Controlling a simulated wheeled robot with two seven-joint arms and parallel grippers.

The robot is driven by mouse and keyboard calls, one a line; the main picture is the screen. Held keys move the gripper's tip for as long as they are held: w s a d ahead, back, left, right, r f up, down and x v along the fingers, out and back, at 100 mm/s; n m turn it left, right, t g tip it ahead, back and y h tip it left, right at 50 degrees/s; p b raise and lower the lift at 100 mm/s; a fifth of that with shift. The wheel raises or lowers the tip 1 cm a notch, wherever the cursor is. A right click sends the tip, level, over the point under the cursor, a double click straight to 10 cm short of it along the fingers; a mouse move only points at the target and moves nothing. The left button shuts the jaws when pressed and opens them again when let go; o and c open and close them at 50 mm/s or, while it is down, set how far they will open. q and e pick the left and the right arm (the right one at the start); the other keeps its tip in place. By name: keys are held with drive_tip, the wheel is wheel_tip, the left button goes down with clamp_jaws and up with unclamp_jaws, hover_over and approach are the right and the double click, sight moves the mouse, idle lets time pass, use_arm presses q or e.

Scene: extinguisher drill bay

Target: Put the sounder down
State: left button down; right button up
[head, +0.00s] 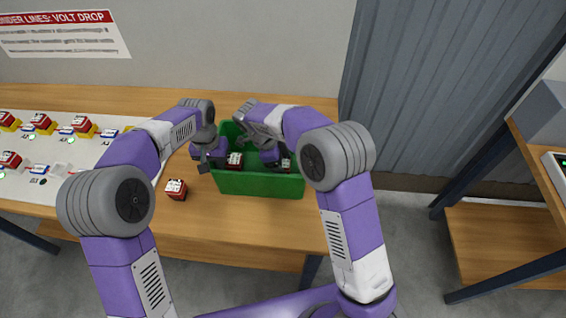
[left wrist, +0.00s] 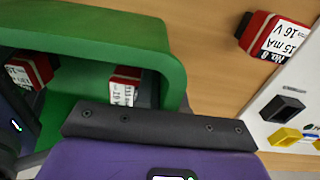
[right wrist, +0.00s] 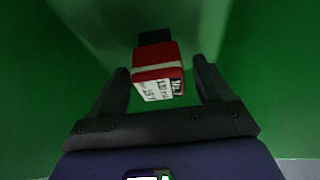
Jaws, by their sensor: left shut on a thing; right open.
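My right gripper (head: 272,160) is down inside the green bin (head: 235,183), with its fingers apart. In the right wrist view a red sounder (right wrist: 157,68) with a white label lies between the open fingers (right wrist: 160,80), with a gap on both sides. It also shows in the head view (head: 286,163). A second red sounder (head: 234,160) sits in the bin's left part. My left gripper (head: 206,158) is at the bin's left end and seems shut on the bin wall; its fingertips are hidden. The bin stands on the table.
Another red sounder (head: 176,189) stands on the wooden table (head: 225,232), left of the bin. A white board (head: 60,160) with yellow holders and several sounders lies at the left. Bare tabletop shows in front of the bin. A shelf unit (head: 500,225) stands at the right.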

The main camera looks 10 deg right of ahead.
drive_tip(key=v, duration=1.2)
drive_tip(key=shift+r, duration=0.2)
use_arm(q)
drive_tip(key=c, duration=1.1)
unclamp_jaws()
drive_tip(key=shift+c, duration=0.2)
drive_tip(key=shift+r, duration=0.1)
